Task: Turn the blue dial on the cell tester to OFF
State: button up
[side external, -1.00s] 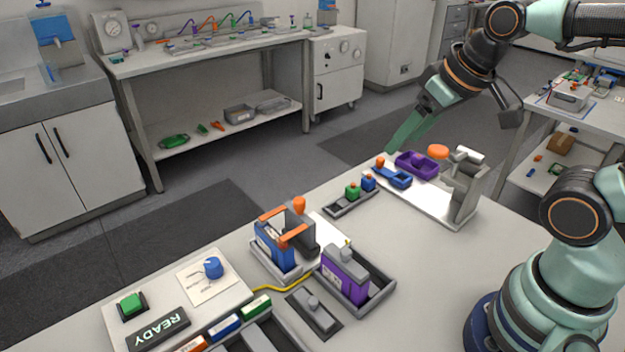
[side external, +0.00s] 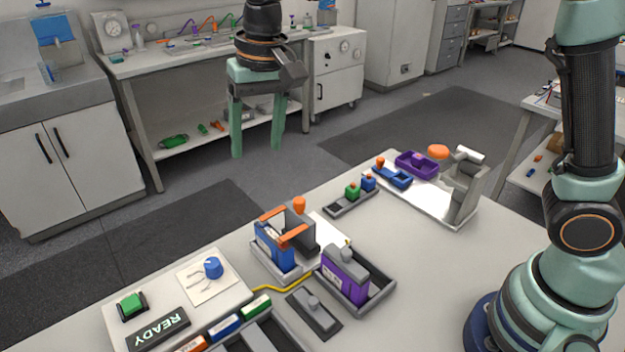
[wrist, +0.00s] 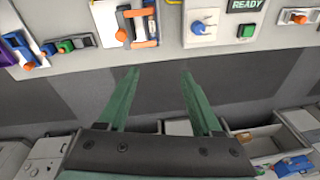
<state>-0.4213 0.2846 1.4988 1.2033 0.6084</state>
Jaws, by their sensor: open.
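The blue dial (side external: 213,267) stands on a white marked plate (side external: 196,288) on the cell tester (side external: 232,300), at the front left of the table in the side view. In the wrist view the dial (wrist: 198,27) is near the top, right of centre. Its setting is too small to read. My gripper (side external: 257,152) is open and empty, with its fingers pointing down. It is high and well apart from the dial. In the wrist view my gripper's fingertips (wrist: 159,72) show over the dark floor beyond the table edge.
A green button (side external: 132,304) and a READY display (side external: 158,330) sit beside the dial. A blue cell in an orange-clamped holder (side external: 275,245) and a purple block (side external: 345,275) stand to the right. A yellow cable (side external: 283,288) lies between. Space above the dial is clear.

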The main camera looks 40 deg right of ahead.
jog(key=m+g, duration=0.1)
jog(key=g, duration=0.1)
send_near(212, 262)
jog(key=shift+h, duration=0.4)
jog(key=f, duration=0.8)
jog(key=shift+s+a+f, duration=0.15)
jog(key=shift+a+f, duration=0.15)
jog(key=shift+a, duration=0.05)
jog(key=shift+c, duration=0.4)
grip_shut()
